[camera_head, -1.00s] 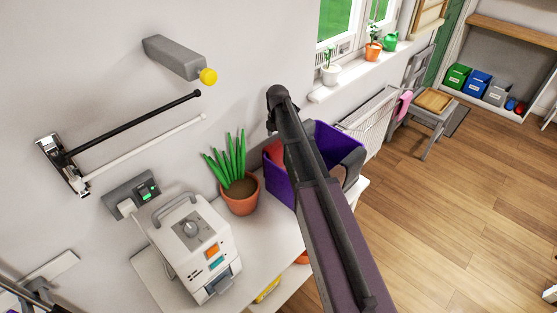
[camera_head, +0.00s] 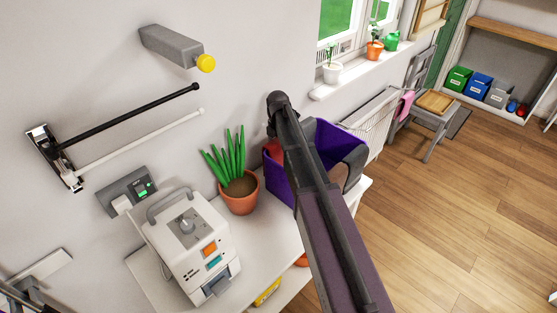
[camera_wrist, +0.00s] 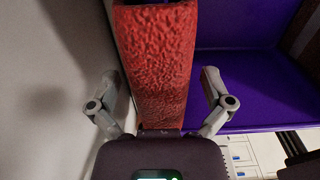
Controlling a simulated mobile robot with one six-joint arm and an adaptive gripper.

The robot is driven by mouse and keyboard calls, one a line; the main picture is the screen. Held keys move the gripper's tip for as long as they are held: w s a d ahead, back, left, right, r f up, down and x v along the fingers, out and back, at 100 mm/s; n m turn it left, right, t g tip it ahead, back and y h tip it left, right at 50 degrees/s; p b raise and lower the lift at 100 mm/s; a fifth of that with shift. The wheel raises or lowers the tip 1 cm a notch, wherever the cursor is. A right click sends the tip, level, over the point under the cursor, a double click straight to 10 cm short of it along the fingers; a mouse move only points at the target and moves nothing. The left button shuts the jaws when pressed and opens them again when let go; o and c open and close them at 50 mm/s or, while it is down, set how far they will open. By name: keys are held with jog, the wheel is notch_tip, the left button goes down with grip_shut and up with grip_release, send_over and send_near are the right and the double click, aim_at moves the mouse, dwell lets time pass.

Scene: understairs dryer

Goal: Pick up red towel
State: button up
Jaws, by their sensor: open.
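The red towel (camera_wrist: 156,65) has a rough, bumpy surface and stands upright in the wrist view, between the two fingers of my gripper (camera_wrist: 160,78). The fingers are spread wide, one on each side, with visible gaps to the towel. The towel's top end runs out of the frame. My arm crosses in front of the bin there and hides most of the towel and my gripper.
The purple bin's wall (camera_wrist: 250,85) is right of the towel in the wrist view, with the pale room wall close on the left. A potted plant (camera_head: 238,190) and a white machine (camera_head: 190,245) stand left of the bin on a white table. Wall rails (camera_head: 130,120) are further left.

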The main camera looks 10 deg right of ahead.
jog(key=shift+f+b, duration=0.4)
jog(key=shift+f, duration=0.25)
jog(key=c, duration=1.2)
